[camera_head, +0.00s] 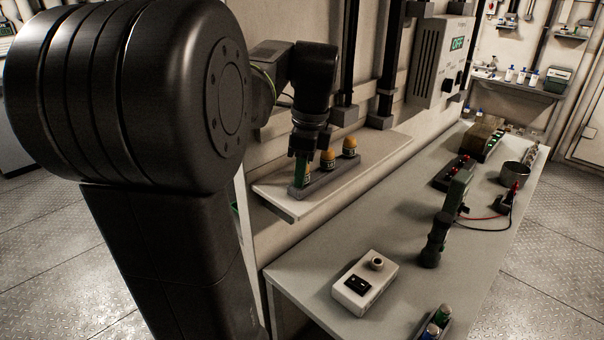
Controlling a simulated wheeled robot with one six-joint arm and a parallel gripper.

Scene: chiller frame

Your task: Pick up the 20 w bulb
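Three bulbs with yellow-orange tops stand in a row in a narrow grey rack (325,179) on a white shelf. The far bulb (350,144) and the middle bulb (328,157) are apart from my gripper. The near bulb (309,169) is partly hidden by it. The wattage markings are too small to read, so I cannot tell which is the 20 w bulb. My gripper (302,172) points down at the near end of the rack, at the near bulb. I cannot tell whether its fingers are open or shut, or touch the bulb.
The white shelf (276,205) runs along the wall above a grey bench (305,285). On the bench are a white socket box (365,283), a dark green handheld meter (446,220), a metal cup (513,173) and batteries in a holder (437,325). A wall box (440,60) reads OFF.

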